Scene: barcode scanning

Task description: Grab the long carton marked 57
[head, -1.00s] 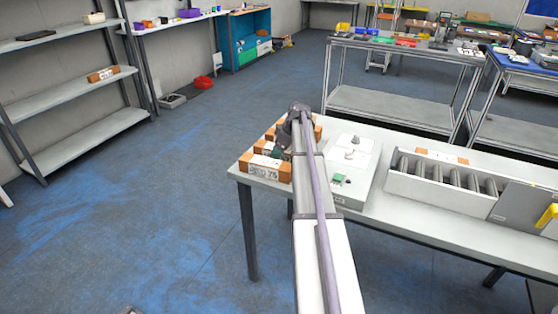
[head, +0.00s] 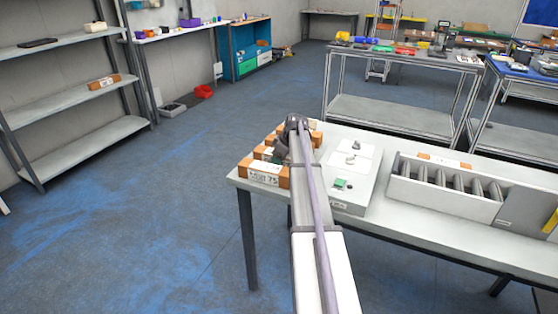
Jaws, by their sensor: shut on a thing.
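Several orange-brown cartons with white labels stand together at the left end of the near table. The front carton (head: 263,173) has a label that seems to end in 75. Another carton (head: 262,152) is just behind it, and more lie farther back, partly covered by my arm. I cannot read a 57 on any of them. My gripper (head: 281,150) is dark and small, at the end of my arm among the rear cartons. It is shut on a carton there, but the arm hides most of the grip and the carton's mark.
A white scale-like unit (head: 352,170) with a green button stands right of the cartons. A shelf (head: 75,92) at the left holds another carton (head: 104,81). The floor between is clear.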

